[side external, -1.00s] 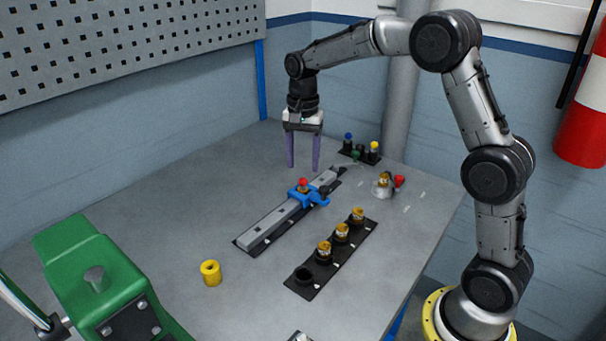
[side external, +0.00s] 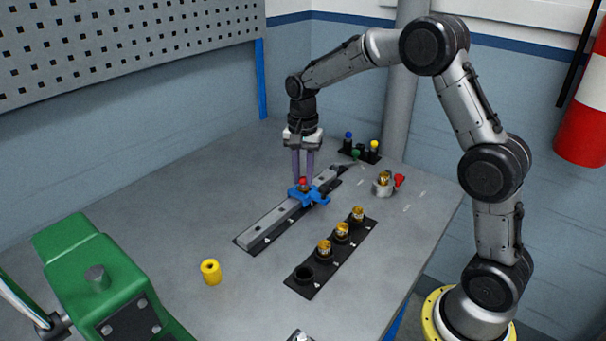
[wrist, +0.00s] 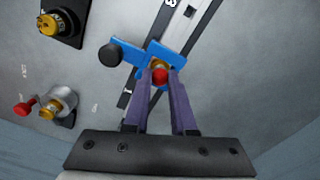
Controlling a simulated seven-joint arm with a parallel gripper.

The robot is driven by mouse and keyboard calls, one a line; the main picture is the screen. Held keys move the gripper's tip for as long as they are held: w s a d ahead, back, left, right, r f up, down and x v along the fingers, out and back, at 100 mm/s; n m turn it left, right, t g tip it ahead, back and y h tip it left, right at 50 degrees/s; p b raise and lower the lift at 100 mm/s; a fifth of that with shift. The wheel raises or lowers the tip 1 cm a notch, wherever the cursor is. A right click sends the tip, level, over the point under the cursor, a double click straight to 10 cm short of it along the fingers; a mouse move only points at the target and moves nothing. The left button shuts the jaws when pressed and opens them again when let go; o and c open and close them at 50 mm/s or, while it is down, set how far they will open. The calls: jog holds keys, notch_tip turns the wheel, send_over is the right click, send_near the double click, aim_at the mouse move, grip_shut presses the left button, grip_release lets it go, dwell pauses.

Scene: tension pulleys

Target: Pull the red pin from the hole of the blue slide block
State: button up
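The blue slide block (side external: 314,195) sits across the grey rail, with a dark knob on one side. The red pin (side external: 303,182) stands in it; its round red head (wrist: 160,76) shows above a brass collar in the wrist view. My gripper (side external: 303,179) points straight down over the block, and its two purple fingers have a narrow gap between them. In the wrist view my fingertips (wrist: 160,73) flank the red head, one on each side. The gap is about as wide as the head, and I cannot tell whether the fingers touch it. The hole is hidden.
A black strip (side external: 331,258) with several brass-topped parts lies right of the rail (side external: 266,226). A grey fixture with a red knob (side external: 399,180) and a dark rack of coloured pegs (side external: 360,152) stand behind. A yellow cylinder (side external: 211,272) and a green machine (side external: 90,268) are at front left.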

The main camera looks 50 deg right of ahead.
aim_at(303, 177)
grip_shut()
jog(key=shift+r, duration=1.85)
dwell(0.5)
jog(key=shift+r, duration=0.55)
jog(key=shift+r, duration=0.1)
jog(key=shift+r, duration=1.9)
